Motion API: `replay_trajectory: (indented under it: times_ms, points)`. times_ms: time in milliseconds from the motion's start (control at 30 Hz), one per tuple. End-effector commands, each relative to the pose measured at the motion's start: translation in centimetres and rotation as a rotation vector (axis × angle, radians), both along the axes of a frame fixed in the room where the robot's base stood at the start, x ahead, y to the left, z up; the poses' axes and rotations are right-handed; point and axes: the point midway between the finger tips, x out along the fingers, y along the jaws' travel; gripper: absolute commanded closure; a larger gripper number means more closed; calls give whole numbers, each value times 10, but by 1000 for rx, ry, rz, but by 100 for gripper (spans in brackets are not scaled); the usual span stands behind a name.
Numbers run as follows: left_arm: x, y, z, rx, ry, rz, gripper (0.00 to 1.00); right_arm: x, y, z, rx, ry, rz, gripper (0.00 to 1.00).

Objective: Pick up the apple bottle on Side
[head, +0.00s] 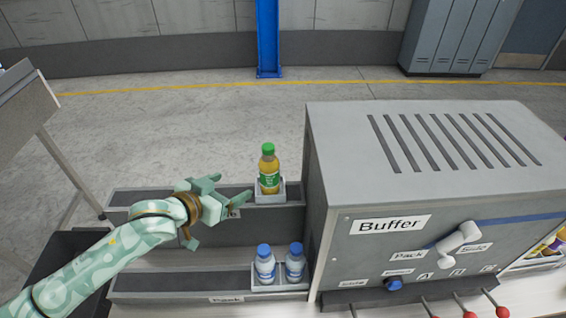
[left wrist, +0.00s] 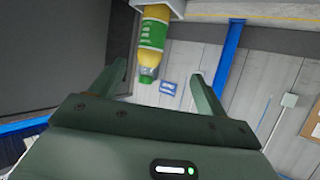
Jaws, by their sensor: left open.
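The apple bottle (head: 268,169) has a green cap, a green label and yellow juice. It stands upright in a small white holder (head: 269,196) on the rear lane (head: 128,197), beside the grey machine. My left gripper (head: 229,193) is open and empty, just left of the bottle and close to it. In the left wrist view the bottle (left wrist: 153,40) appears upside down beyond the open fingers (left wrist: 158,85), with clear space between them and it. My right gripper is not in view.
Two blue-capped water bottles (head: 280,263) stand in a white holder on the front lane (head: 180,283), labelled Pack. The grey Buffer machine (head: 346,185) blocks the right side, with a lever (head: 459,239) and red-knobbed levers. Open floor lies behind the lanes.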

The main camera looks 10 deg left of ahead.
Motion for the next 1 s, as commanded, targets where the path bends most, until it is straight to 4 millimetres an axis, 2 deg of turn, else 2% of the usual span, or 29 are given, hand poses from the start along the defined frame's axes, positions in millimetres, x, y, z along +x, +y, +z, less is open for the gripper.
replay_trajectory:
  times_ms: [33, 100, 500, 767, 1000]
  points:
    - [1, -4, 9, -14, -6, -12, 25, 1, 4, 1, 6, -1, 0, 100]
    - [6, -8, 11, -27, -8, -17, 25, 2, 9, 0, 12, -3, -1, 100]
    - [79, -45, -25, -24, -8, -15, 25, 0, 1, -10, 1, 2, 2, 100]
    - [99, -57, -33, -24, -8, -16, 25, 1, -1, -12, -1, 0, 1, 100]
    - [129, -74, -47, -23, -7, -15, 25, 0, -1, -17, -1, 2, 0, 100]
